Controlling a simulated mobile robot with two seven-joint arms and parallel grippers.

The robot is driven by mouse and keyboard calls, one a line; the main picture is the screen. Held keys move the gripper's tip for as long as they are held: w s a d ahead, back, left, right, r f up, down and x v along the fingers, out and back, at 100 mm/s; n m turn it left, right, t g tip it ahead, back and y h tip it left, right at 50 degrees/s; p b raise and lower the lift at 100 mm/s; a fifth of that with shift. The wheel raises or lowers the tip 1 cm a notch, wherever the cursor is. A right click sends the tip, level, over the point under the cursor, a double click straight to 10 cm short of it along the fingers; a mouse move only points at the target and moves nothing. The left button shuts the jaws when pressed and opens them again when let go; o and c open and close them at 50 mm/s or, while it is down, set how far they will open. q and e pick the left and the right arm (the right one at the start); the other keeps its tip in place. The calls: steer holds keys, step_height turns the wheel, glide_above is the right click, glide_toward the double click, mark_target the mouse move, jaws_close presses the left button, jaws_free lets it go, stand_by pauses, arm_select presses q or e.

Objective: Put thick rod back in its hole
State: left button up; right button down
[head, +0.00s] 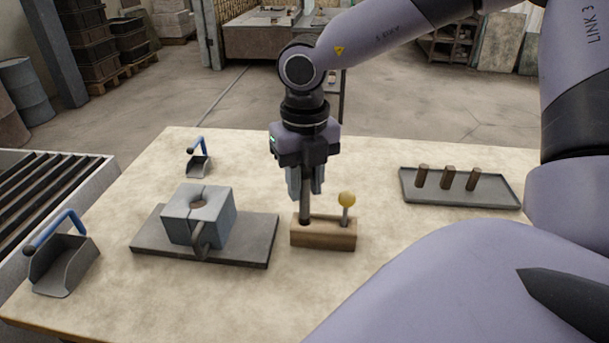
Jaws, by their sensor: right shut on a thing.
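A wooden block (322,235) stands on the table near its middle. The thick rod (305,208) is a dark upright cylinder at the block's left end. Its lower end meets the block's top; I cannot tell how deep it sits in the hole. My right gripper (305,190) points straight down above the block and is shut on the thick rod's upper part. A thinner rod with a yellow ball (346,200) stands upright at the block's right end. My left gripper is not in view.
A grey split mould (200,217) sits on a dark plate (262,243) to the left. A tray (499,194) with several brown pegs is at the right. Table between block and tray is clear.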

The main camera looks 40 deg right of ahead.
mark_target(305, 216)
steer(key=shift+b, duration=0.55)
stand_by(0.6)
steer(key=shift+b, duration=0.3)
steer(key=shift+f, duration=0.15)
stand_by(0.3)
steer(key=shift+f+b, duration=0.3)
steer(key=shift+b, duration=0.2)
steer(key=shift+f+b, duration=1.85)
steer(key=shift+b, duration=0.3)
steer(key=shift+c, duration=1)
jaws_free()
